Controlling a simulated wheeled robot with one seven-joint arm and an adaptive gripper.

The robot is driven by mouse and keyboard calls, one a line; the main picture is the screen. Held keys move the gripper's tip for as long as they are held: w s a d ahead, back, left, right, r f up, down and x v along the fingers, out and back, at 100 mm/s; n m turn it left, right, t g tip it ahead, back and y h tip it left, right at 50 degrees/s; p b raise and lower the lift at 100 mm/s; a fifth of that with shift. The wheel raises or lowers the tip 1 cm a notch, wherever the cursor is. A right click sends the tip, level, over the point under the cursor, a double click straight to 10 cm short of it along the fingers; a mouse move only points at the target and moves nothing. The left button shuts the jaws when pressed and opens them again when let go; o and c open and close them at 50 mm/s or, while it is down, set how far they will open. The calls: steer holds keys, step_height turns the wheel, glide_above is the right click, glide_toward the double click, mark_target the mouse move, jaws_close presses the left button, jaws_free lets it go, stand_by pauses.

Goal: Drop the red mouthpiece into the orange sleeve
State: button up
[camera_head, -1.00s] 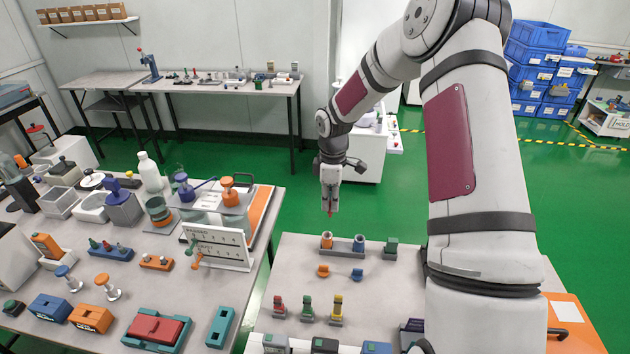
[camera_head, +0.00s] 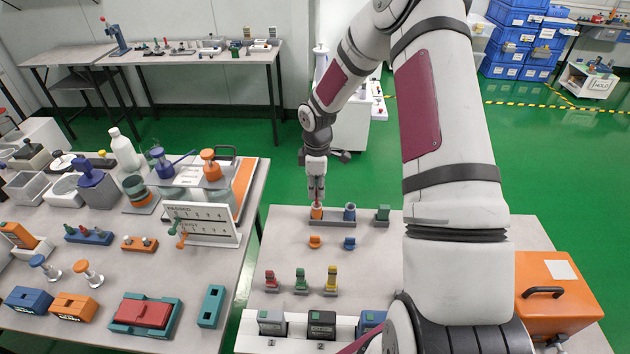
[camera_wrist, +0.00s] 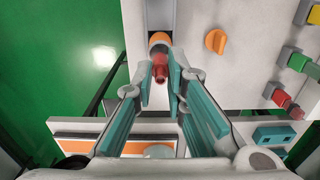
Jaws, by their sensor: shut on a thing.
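The red mouthpiece (camera_head: 317,203) is held upright between the fingertips of my gripper (camera_head: 316,190). In the wrist view the mouthpiece (camera_wrist: 160,70) shows between the teal finger pads of my gripper (camera_wrist: 160,82). The orange sleeve (camera_head: 316,213) stands at the left end of a grey rack, directly under the mouthpiece. In the wrist view the sleeve's orange rim (camera_wrist: 159,37) shows just past the mouthpiece. The mouthpiece's lower end is at the sleeve's mouth; I cannot tell whether it is inside.
A blue sleeve (camera_head: 349,212) stands in the same rack, with a green holder (camera_head: 382,214) to its right. Orange (camera_head: 315,242) and blue (camera_head: 349,243) small parts lie in front. Red, green and yellow testers (camera_head: 331,280) stand nearer. Bare tabletop lies between these rows.

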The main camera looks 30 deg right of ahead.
steer(key=shift+f+b, duration=0.4)
steer(key=shift+f, duration=0.9)
steer(key=o, duration=0.8)
steer(key=shift+c, duration=0.2)
steer(key=shift+r+p, duration=1.25)
steer(key=shift+r, duration=2.3)
steer(key=shift+r, duration=0.1)
